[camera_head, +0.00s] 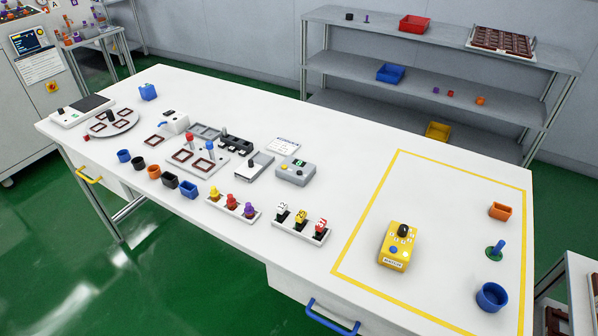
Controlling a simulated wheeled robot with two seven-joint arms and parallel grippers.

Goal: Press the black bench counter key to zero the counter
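A printed white card (284,145) lies behind the box. Neither of my grippers is in view, and nothing touches the box.
Racks of coloured pieces (233,205) stand in front of the counter. Shelves (440,78) are behind.

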